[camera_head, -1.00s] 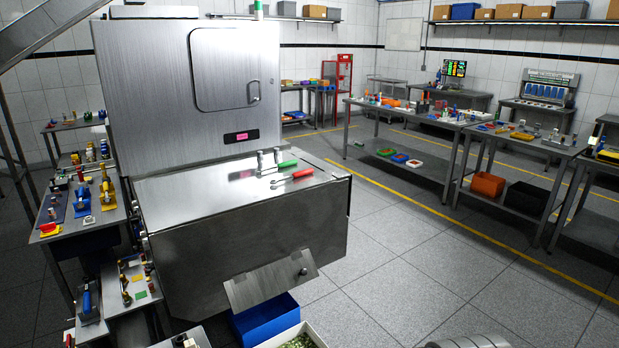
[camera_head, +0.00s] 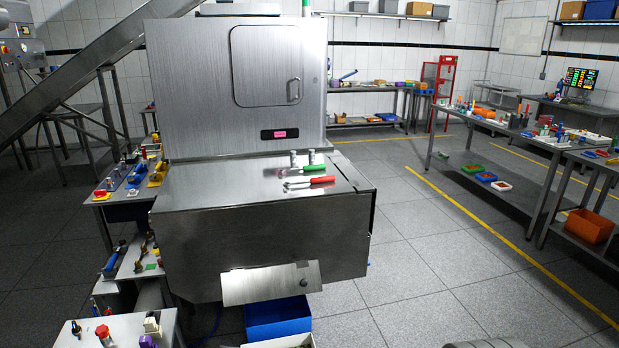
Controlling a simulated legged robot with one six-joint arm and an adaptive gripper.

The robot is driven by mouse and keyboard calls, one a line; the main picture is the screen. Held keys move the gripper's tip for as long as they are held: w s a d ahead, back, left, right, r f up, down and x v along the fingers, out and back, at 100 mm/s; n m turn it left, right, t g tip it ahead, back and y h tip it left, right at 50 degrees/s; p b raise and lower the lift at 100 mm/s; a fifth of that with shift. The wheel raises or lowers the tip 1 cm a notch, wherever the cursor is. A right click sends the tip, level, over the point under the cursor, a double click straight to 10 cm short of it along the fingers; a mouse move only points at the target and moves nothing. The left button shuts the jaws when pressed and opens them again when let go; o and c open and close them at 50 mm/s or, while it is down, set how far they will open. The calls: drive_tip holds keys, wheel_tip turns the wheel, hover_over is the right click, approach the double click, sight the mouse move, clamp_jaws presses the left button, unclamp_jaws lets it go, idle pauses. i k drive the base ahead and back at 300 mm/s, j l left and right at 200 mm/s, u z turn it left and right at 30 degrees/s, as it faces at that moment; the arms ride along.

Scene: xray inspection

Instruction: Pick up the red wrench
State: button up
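The red wrench (camera_head: 311,182) lies on the flat steel top of the machine (camera_head: 225,185), near its right side. Its red handle points right and its metal end points left. A green-handled tool (camera_head: 313,168) lies just behind it, close by. My gripper is not in view, so I cannot see whether it is open or shut.
A blue bin (camera_head: 278,317) sits on the floor below the machine. Shelves with tools (camera_head: 135,205) stand at left, a steel chute (camera_head: 95,70) slopes above. Open floor (camera_head: 420,260) lies to the right.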

sight(328, 179)
drive_tip(key=i+l+u, duration=0.3)
drive_tip(key=l, duration=0.35)
drive_tip(key=i+l+u, duration=0.3)
drive_tip(key=l, duration=0.45)
drive_tip(key=i+l+u, duration=0.1)
drive_tip(key=l, duration=0.3)
drive_tip(key=i+l+u, duration=0.15)
drive_tip(key=l, duration=0.25)
drive_tip(key=i+l+u, duration=0.35)
drive_tip(key=i+l, duration=0.25)
drive_tip(key=l, duration=0.15)
drive_tip(key=i+l+u, duration=0.2)
drive_tip(key=l, duration=0.2)
drive_tip(key=i+l+u, duration=0.15)
drive_tip(key=i+l, duration=0.15)
drive_tip(key=l, duration=0.2)
drive_tip(key=i+l+u, duration=0.1)
drive_tip(key=i+l, duration=0.5)
drive_tip(key=i, duration=0.05)
